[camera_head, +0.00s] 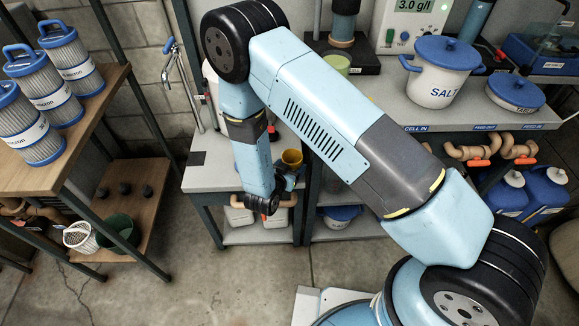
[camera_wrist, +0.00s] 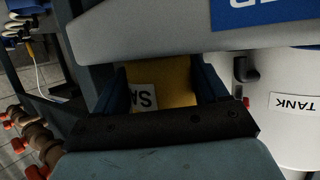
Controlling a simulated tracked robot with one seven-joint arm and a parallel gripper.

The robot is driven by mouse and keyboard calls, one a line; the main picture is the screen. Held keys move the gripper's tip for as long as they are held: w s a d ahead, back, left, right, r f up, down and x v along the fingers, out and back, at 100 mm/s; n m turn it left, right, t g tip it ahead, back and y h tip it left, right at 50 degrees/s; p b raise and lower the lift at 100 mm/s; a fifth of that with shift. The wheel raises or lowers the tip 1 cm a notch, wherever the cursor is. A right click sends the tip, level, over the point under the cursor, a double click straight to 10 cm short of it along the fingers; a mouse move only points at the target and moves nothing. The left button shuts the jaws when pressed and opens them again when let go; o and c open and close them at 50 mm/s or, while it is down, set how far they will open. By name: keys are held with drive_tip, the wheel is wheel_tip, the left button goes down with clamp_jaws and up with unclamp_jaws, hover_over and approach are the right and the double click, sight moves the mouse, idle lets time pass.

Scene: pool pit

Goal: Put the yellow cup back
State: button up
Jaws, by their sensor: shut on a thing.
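The yellow cup (camera_head: 292,157) is in my gripper (camera_head: 287,177), at the end of my lowered arm, by the right part of the low grey bench. In the wrist view the cup (camera_wrist: 178,72) fills the gap between the two dark fingers of my gripper (camera_wrist: 160,88). A white label starting with "SA" shows on its side. The gripper is shut on the cup. The cup's rim is up in the head view; its base is hidden by the gripper. I cannot tell whether it touches the bench.
The grey bench (camera_head: 205,179) stands behind my gripper. A green cup (camera_head: 337,64), a white SALT pot (camera_head: 441,75) and a blue-lidded tablet tub (camera_head: 515,92) stand on the counter at right. Filter cartridges (camera_head: 72,60) stand on the wooden shelf at left. The wrist view shows a white TANK container (camera_wrist: 290,125) close by.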

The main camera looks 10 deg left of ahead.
drive_tip(key=shift+f, duration=0.1)
drive_tip(key=o, duration=1.1)
drive_tip(key=shift+s+a+r, duration=0.1)
drive_tip(key=shift+s+r, duration=0.1)
drive_tip(key=v, duration=1.1)
drive_tip(key=shift+s+r, duration=0.15)
drive_tip(key=shift+s, duration=0.1)
